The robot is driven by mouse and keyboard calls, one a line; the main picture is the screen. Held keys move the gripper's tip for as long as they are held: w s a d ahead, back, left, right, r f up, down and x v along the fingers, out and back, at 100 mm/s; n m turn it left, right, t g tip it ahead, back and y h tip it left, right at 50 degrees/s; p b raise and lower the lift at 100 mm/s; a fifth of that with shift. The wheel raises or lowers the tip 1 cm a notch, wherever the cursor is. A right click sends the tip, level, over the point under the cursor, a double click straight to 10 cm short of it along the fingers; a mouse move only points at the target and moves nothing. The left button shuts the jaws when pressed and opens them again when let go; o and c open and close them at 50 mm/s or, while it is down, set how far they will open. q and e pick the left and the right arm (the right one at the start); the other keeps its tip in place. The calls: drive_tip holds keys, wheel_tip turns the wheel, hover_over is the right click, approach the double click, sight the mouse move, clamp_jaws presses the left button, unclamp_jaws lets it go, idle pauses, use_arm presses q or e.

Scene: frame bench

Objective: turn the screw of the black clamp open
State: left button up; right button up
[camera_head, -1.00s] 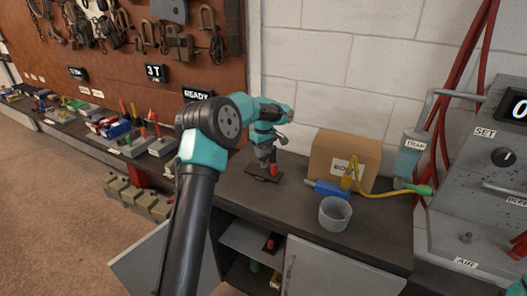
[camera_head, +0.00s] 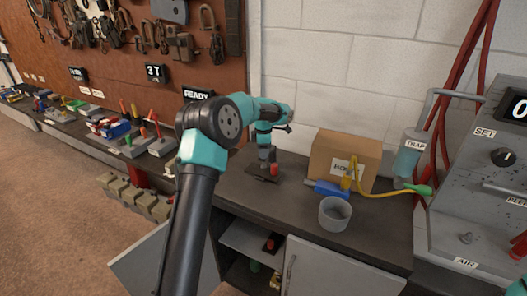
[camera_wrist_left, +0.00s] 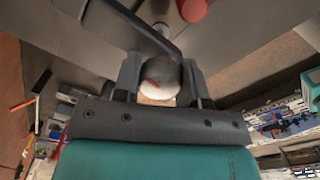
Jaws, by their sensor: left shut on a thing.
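The black clamp (camera_head: 259,174) stands on the dark bench top in the head view, with a red part (camera_head: 274,170) at its right side. My left gripper (camera_head: 265,153) points down over the clamp from above. In the left wrist view, the fingers of my left gripper (camera_wrist_left: 160,84) are shut on the clamp's screw, whose rounded pale-grey end (camera_wrist_left: 160,76) with a small red mark shows between them. A dark bar crosses just above that end, and the red part (camera_wrist_left: 193,9) shows at the top edge. My right gripper is not in view.
A cardboard box (camera_head: 345,158), a blue tool (camera_head: 331,188) with a yellow hose and a grey cup (camera_head: 335,214) stand right of the clamp. A grey panel (camera_head: 490,190) is farther right. Bare bench lies in front of the clamp.

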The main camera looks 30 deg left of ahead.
use_arm(q)
drive_tip(key=shift+n, duration=1.5)
drive_tip(key=o, duration=0.9)
wheel_tip(320, 180, up, 17)
drive_tip(key=shift+r, duration=0.2)
drive_tip(key=shift+f, duration=0.1)
